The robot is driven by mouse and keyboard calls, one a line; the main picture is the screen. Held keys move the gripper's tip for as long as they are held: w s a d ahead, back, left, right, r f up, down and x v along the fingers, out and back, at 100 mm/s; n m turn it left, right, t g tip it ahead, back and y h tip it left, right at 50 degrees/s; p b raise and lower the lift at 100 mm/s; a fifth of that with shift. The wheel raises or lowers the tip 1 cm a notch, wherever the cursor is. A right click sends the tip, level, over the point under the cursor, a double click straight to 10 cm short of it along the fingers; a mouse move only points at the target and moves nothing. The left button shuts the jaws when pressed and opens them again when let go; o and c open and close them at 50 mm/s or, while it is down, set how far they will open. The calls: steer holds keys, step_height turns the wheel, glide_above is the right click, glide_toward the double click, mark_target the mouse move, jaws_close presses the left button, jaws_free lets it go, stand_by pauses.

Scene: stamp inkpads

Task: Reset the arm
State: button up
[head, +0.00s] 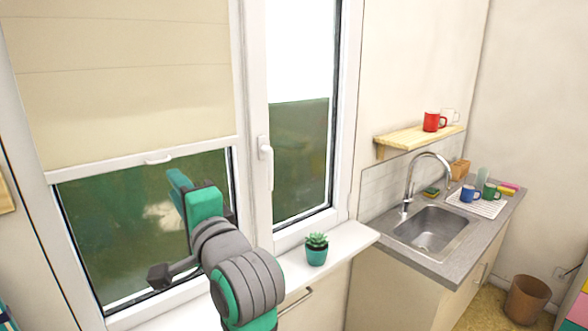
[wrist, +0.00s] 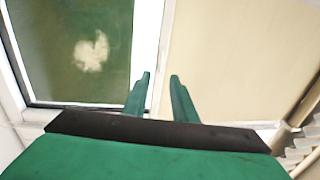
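My arm reaches up from the bottom of the head view, with teal and grey links. My gripper (head: 178,180) is raised in front of the left window pane, near the lower edge of the blind. In the wrist view, its two green fingers (wrist: 160,76) stand apart with a narrow gap and nothing between them. Behind them are the white window frame (wrist: 148,40), dark green glass (wrist: 60,60) with a pale smudge, and a beige surface.
A potted succulent (head: 316,250) stands on the white sill (head: 345,240), right of my arm. Further right are a sink (head: 432,228) with a tall faucet, mugs on a drying rack, a wooden shelf (head: 412,139) with a red mug (head: 431,121), and a brown bin (head: 526,298).

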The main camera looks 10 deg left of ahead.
steer(key=w+d+f+t+h, duration=0.25)
steer(key=d+f, duration=0.35)
steer(key=f, duration=0.8)
steer(key=w+d+f+t+h, duration=0.1)
steer(key=d+f+h, duration=0.35)
steer(key=f, duration=0.95)
steer(key=s+d+f+n+h, duration=0.1)
steer(key=s+d+f+h, duration=0.1)
steer(key=s+d+f, duration=0.45)
steer(key=s+d+f+h, duration=0.1)
steer(key=s+d+f, duration=0.3)
steer(key=f, duration=0.6)
steer(key=s+d+f+n+h, duration=0.1)
steer(key=s+d+f+n, duration=0.1)
steer(key=s, duration=0.7)
steer(key=s+d+f+n+h, duration=0.2)
steer(key=s+d+n, duration=0.1)
steer(key=s, duration=0.7)
steer(key=s+d+f+n+h, duration=0.1)
steer(key=s+d, duration=0.3)
steer(key=s, duration=0.6)
steer(key=shift+f+n+g+h, duration=0.3)
steer(key=shift+f+n+g, duration=0.15)
steer(key=shift+f+n, duration=0.35)
